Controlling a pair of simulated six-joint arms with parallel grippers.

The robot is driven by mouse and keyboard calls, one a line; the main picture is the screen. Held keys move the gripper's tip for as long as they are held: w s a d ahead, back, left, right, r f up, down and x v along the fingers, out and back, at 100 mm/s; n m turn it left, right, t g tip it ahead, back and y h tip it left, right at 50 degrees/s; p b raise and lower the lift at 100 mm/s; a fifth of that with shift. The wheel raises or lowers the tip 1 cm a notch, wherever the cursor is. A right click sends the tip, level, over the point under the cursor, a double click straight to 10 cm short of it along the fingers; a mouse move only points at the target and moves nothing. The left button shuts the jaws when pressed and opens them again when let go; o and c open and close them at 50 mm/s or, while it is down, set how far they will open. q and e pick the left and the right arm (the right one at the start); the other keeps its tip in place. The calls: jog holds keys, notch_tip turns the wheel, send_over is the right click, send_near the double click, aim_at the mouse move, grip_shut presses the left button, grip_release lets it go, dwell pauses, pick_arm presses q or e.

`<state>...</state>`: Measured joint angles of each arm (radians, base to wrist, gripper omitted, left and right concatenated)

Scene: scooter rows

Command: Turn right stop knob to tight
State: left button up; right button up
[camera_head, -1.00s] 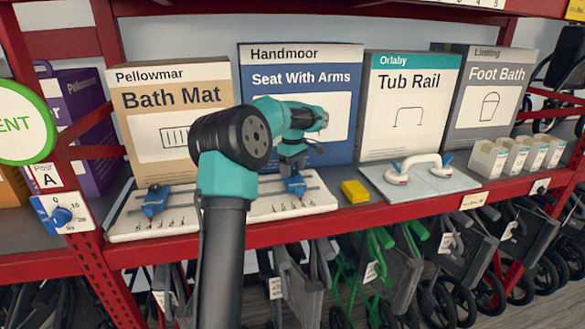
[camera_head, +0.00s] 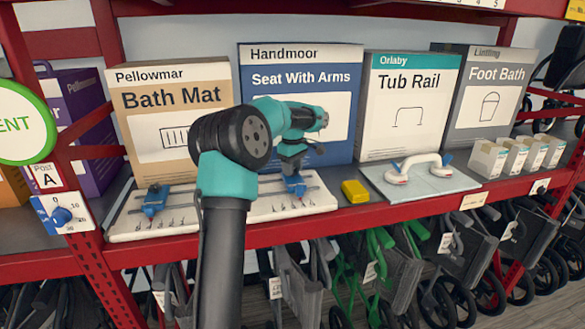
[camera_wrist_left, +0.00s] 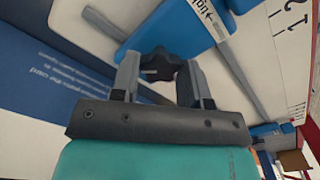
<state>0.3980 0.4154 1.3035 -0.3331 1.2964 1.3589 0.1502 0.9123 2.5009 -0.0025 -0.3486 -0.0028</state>
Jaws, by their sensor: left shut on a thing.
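A white board (camera_head: 325,197) with metal rails and printed scales lies on the shelf. It carries a left blue stop (camera_head: 154,200) and a right blue stop (camera_head: 295,187). My left gripper (camera_head: 293,170) points down over the right stop. In the left wrist view, the right stop's black lobed knob (camera_wrist_left: 157,62) sits between the fingers of my left gripper (camera_wrist_left: 158,78), which is shut on it. The blue stop body (camera_wrist_left: 185,22) lies behind the knob, with a "tight" arrow label (camera_wrist_left: 208,18) beside it. My left arm hides the board's middle. My right gripper is not in view.
Boxes stand close behind the board, including the blue Seat With Arms box (camera_head: 345,100) and the Bath Mat box (camera_head: 175,125). A yellow block (camera_head: 355,191) and a tub rail on a grey plate (camera_head: 430,185) are to the right. The red shelf edge (camera_head: 390,213) runs in front.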

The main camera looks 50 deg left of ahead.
pick_arm(q)
jog(key=shift+m, duration=0.4)
jog(key=m, duration=0.4)
jog(key=shift+m, duration=0.3)
jog(key=m, duration=1)
jog(key=shift+m, duration=0.4)
jog(key=m, duration=0.5)
jog(key=o, duration=0.9)
jog(key=shift+r, duration=0.1)
